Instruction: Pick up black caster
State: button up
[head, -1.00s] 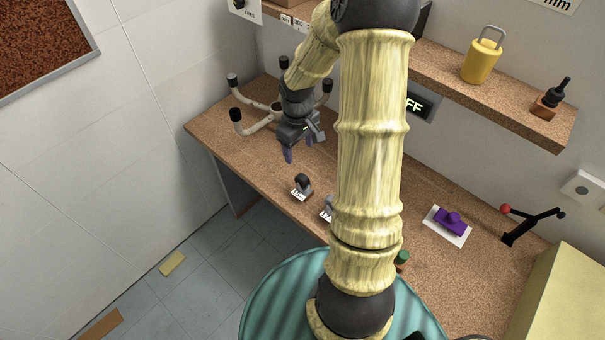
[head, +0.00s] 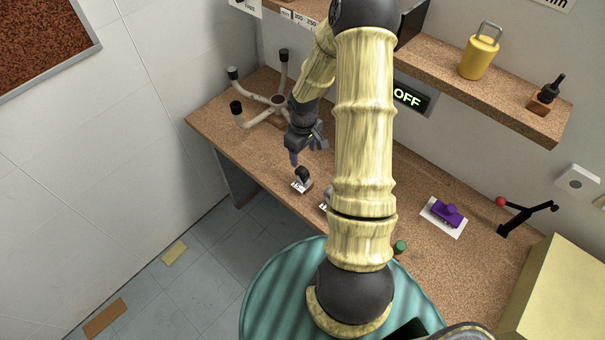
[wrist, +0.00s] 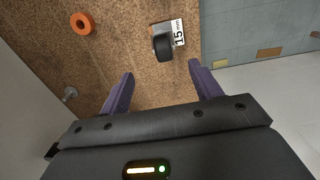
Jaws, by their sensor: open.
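The black caster (head: 303,174) stands at the front edge of the cork-topped bench, beside a white card, in the head view. In the wrist view the caster (wrist: 163,44), with its dark wheel, sits by a card reading 15 mm, just beyond my fingertips and roughly between their lines. My gripper (head: 305,155) is above the bench close to the caster. In the wrist view its purple fingers (wrist: 160,73) are spread apart with nothing between them.
A grey caster (head: 325,204) is partly hidden behind my arm. An upturned chair base (head: 267,113) stands at the back left of the bench. An orange ring (wrist: 82,24) and a small grey metal part (wrist: 70,93) lie on the bench. A purple object (head: 447,213) lies further right.

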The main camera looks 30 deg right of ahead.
aim_at(303, 170)
notch_tip(303, 170, down, 5)
jog(key=shift+f+p, duration=0.15)
jog(key=shift+p, duration=0.3)
jog(key=shift+s+a+f+p, duration=0.2)
jog(key=shift+f+p, duration=0.2)
jog(key=shift+f, duration=0.15)
jog(key=shift+f+p, duration=0.7)
jog(key=shift+f, duration=1.35)
jog(key=c, duration=1.1)
jog(key=shift+r, duration=0.1)
